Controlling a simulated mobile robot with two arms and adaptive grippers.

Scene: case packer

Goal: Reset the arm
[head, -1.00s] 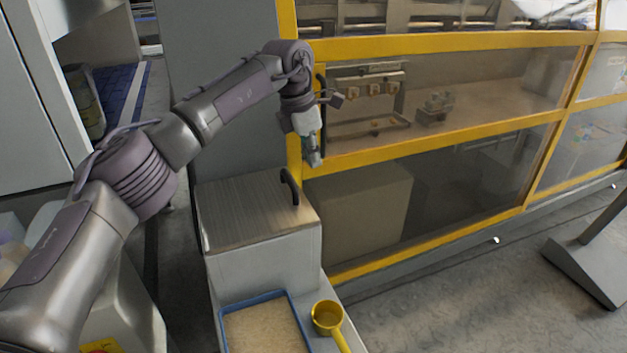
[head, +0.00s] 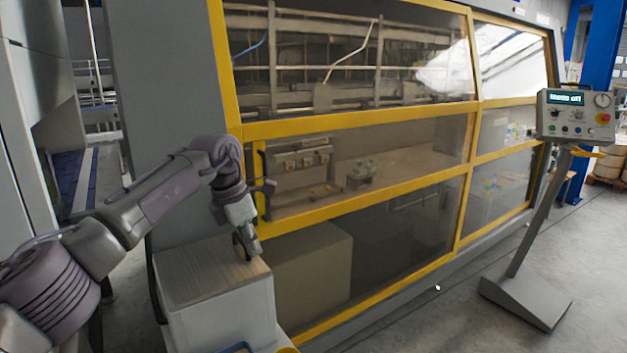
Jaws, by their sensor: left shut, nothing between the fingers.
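My left arm comes in from the left in the head view. My left gripper (head: 248,246) is shut and empty. It points down above the wooden-topped cabinet (head: 205,275), in front of the yellow-framed machine. My right gripper is not in view.
The case packer (head: 350,122) has yellow-framed clear panels and a black door handle (head: 263,190) close to my left gripper. A control panel on a slanted stand (head: 575,115) is at the right. The grey floor (head: 420,315) between them is clear.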

